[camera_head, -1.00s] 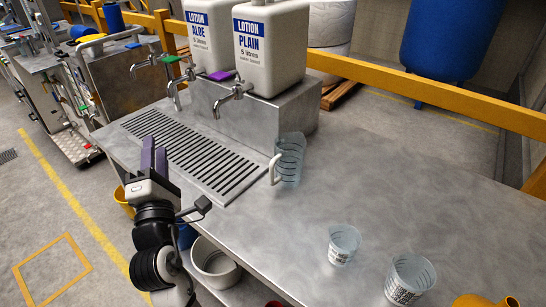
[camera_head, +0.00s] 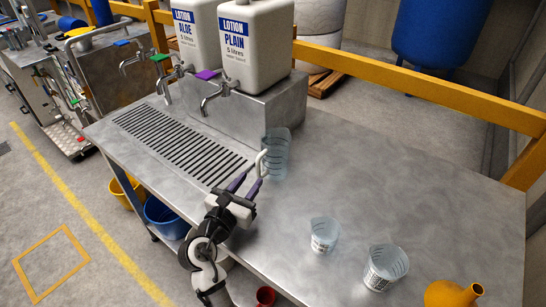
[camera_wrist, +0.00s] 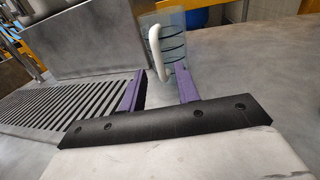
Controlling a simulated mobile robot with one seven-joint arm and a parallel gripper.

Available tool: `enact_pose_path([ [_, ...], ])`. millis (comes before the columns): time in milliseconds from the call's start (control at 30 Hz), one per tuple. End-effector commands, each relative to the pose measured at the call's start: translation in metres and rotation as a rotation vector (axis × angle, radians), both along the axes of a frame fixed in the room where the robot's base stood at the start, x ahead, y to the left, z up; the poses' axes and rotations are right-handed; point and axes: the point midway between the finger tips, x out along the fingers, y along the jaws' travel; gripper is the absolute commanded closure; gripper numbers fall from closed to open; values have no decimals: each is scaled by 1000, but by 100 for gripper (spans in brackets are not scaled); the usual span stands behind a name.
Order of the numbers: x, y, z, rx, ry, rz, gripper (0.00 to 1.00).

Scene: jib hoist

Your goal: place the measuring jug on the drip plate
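The measuring jug (camera_head: 276,156) is clear with dark markings and a white handle. It stands upright on the steel bench, just right of the slotted drip plate (camera_head: 178,145). My gripper (camera_head: 247,184) is open, with its two purple fingers pointing at the jug's handle. In the wrist view the jug (camera_wrist: 174,45) is beyond the fingertips, and the lower end of its handle shows between the fingers of my gripper (camera_wrist: 161,74). I cannot tell whether either finger touches it. The drip plate (camera_wrist: 50,103) lies to the left there, with nothing on it.
Two white lotion containers (camera_head: 254,45) stand on a steel block behind the drip plate, with taps (camera_head: 222,92) overhanging it. Two clear cups (camera_head: 324,235) (camera_head: 385,267) and a yellow vessel (camera_head: 452,294) stand at the front right. The bench right of the jug is clear.

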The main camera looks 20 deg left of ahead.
Motion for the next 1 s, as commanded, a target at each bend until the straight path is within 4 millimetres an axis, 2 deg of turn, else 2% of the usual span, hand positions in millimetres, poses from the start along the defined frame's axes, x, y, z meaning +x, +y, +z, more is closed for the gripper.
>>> enact_pose_path([
  [167, 12, -2, 1, 2, 0, 0, 68],
  [500, 56, -7, 1, 2, 0, -1, 68],
  [767, 60, -7, -1, 3, 0, 1, 68],
  [1000, 60, -7, -1, 3, 0, 1, 97],
])
